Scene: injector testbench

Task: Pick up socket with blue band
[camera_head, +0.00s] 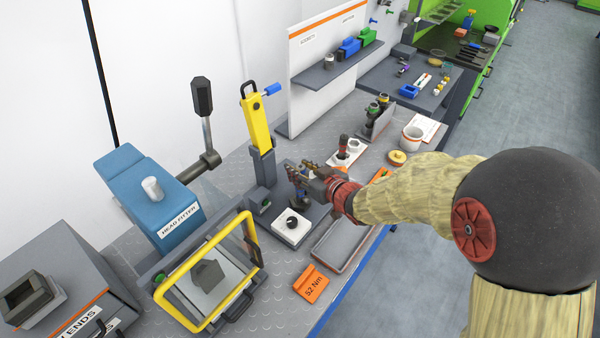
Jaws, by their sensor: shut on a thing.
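My gripper (294,173) is over the bench, just right of the foot of a yellow upright tool. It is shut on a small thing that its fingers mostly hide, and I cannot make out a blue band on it. Dark fixture parts (300,203) show just below the fingers; I cannot tell whether the held thing touches them. No socket with a blue band can be clearly picked out elsewhere.
The yellow tool (257,125) with a blue handle stands close left of my gripper. A blue head fitter (150,190) and yellow-framed guard (207,275) are left.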

